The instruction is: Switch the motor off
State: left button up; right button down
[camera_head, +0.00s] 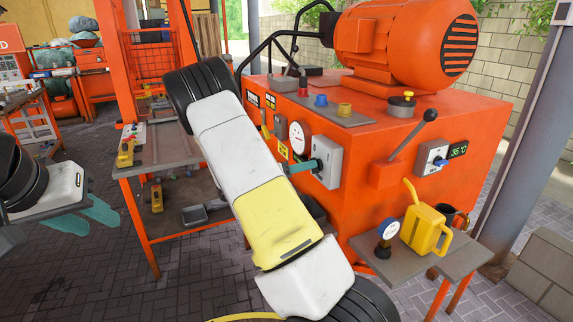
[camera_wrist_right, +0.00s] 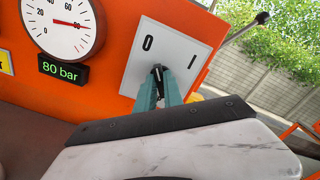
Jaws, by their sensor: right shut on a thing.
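The orange motor (camera_head: 385,35) sits on top of the big orange machine. A grey switch plate (camera_head: 328,160) is on the machine's front; in the right wrist view the plate (camera_wrist_right: 190,45) carries the marks 0 and 1. A small black switch handle (camera_wrist_right: 158,73) lies between the teal fingers of my right gripper (camera_wrist_right: 161,86), which are shut on it. I cannot tell surely which mark it points to. In the head view my right gripper (camera_head: 305,166) reaches the plate from the left. My left gripper (camera_head: 100,212) is open and empty at the far left.
A gauge (camera_head: 299,138) is left of the switch plate; its display (camera_wrist_right: 64,69) reads 80 bar. A lever (camera_head: 412,135) and a 36 °C dial (camera_head: 436,157) are to the right. A side shelf (camera_head: 405,250) holds a yellow can (camera_head: 424,229).

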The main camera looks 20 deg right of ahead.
dwell(0.3)
jog(key=c, duration=1.5)
grip_release()
jog(key=shift+o, duration=0.2)
jog(key=shift+a, duration=0.15)
jog(key=a, duration=0.7)
jog(key=shift+s+a, duration=0.25)
jog(key=shift+a, duration=0.05)
